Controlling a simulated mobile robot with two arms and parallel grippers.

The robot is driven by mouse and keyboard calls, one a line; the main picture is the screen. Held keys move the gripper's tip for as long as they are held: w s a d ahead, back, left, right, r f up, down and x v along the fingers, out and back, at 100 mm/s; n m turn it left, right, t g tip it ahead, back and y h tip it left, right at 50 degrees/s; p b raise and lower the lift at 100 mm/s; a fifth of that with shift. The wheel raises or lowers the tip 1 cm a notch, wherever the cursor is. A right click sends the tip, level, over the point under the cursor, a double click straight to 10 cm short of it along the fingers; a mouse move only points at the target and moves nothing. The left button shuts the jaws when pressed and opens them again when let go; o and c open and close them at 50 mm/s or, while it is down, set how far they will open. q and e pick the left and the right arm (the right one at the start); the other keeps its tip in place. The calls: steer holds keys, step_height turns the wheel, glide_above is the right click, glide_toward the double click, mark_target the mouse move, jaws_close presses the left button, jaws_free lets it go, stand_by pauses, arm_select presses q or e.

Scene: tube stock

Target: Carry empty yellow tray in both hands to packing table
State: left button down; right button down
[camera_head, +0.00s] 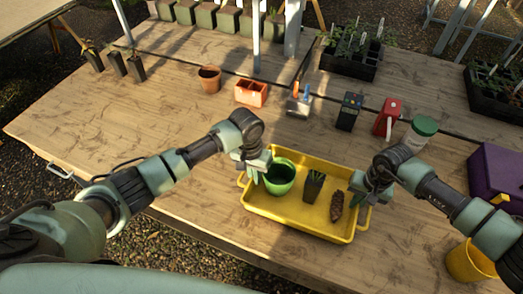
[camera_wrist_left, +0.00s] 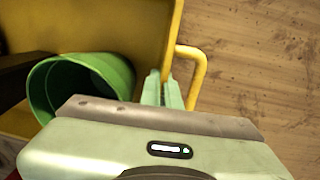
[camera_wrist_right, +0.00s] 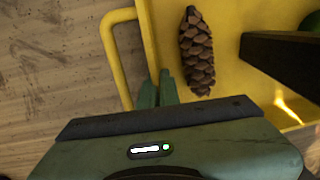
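The yellow tray (camera_head: 297,222) lies on the wooden table and is not empty. It holds a green pot (camera_head: 280,177), a small dark pot with a seedling (camera_head: 313,186) and a pine cone (camera_head: 337,206). My left gripper (camera_head: 254,172) is at its left end; in the left wrist view its fingers (camera_wrist_left: 164,88) straddle the rim closely, beside the handle (camera_wrist_left: 197,75). My right gripper (camera_head: 364,192) is at the right end; in the right wrist view its fingers (camera_wrist_right: 157,88) straddle the rim beside the other handle (camera_wrist_right: 112,55). Both look shut on the tray; the finger contact is partly hidden.
Behind the tray stand a terracotta pot (camera_head: 209,79), an orange planter (camera_head: 251,93), a dark box (camera_head: 349,111), a red item (camera_head: 387,117) and a green-lidded jar (camera_head: 420,133). A purple crate (camera_head: 497,178) and a yellow bucket (camera_head: 468,263) are at right.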

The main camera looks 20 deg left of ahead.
arm_select(q)
steer(key=shift+f, duration=0.55)
arm_select(e)
steer(key=shift+f, duration=0.55)
arm_select(q)
steer(key=c, duration=1.7)
jaws_free()
steer(key=shift+r, duration=0.1)
arm_select(e)
steer(key=c, duration=1.7)
jaws_free()
steer(key=shift+r, duration=0.15)
arm_select(q)
steer(key=shift+r, duration=0.1)
arm_select(e)
steer(key=shift+r, duration=0.15)
arm_select(q)
steer(key=r, duration=0.8)
steer(key=a+r, duration=0.1)
steer(key=r, duration=0.2)
steer(key=shift+r, duration=0.4)
arm_select(e)
steer(key=r, duration=0.7)
steer(key=d+r, duration=0.1)
steer(key=r, duration=0.3)
steer(key=shift+s+r, duration=0.1)
steer(key=shift+r, duration=0.25)
